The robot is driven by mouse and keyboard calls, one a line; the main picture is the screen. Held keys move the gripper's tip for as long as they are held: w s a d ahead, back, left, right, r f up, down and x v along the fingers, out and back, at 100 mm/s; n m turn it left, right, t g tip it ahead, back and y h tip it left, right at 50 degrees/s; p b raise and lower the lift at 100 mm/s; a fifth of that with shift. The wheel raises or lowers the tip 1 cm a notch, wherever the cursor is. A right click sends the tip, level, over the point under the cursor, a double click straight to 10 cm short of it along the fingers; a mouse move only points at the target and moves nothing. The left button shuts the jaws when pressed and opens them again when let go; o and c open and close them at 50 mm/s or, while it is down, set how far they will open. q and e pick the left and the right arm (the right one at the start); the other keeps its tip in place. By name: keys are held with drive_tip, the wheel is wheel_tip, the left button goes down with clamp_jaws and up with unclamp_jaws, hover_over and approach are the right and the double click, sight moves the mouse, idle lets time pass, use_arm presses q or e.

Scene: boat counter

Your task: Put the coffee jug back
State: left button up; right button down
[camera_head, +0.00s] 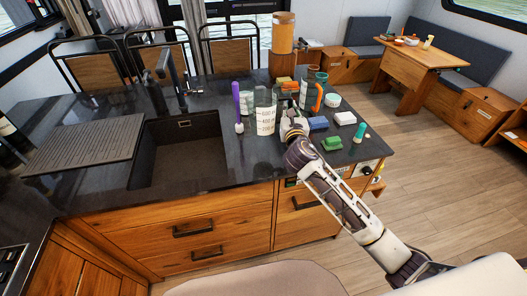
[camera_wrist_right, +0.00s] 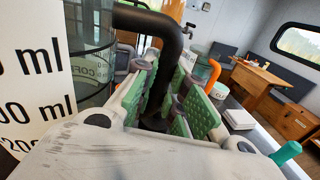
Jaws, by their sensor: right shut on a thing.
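The coffee jug (camera_head: 264,112) is clear glass with a white band of black ml marks. It stands upright at the counter's middle, right of the sink; whether its base touches the counter is hard to tell. In the right wrist view its glass side and marked band (camera_wrist_right: 35,80) fill the left, and its black handle (camera_wrist_right: 172,32) curves down between my fingers. My right gripper (camera_head: 287,127) reaches in from the front right. Its green-padded fingers (camera_wrist_right: 172,100) are shut around the handle, right of the jug's body. My left gripper is not in view.
A purple-handled brush (camera_head: 237,105) stands just left of the jug. A tall amber canister (camera_head: 283,33) is behind. The sink (camera_head: 185,150) is left.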

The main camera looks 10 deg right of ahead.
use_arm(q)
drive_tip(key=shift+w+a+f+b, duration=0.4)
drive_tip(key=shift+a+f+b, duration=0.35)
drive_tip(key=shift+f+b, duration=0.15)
use_arm(e)
drive_tip(key=shift+f, duration=5)
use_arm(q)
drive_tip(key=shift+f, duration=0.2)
use_arm(e)
drive_tip(key=shift+f, duration=0.55)
drive_tip(key=c, duration=1.5)
unclamp_jaws()
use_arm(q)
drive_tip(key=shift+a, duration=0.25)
use_arm(e)
drive_tip(key=shift+o, duration=0.2)
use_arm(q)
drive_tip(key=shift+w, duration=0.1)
use_arm(e)
drive_tip(key=shift+r, duration=0.1)
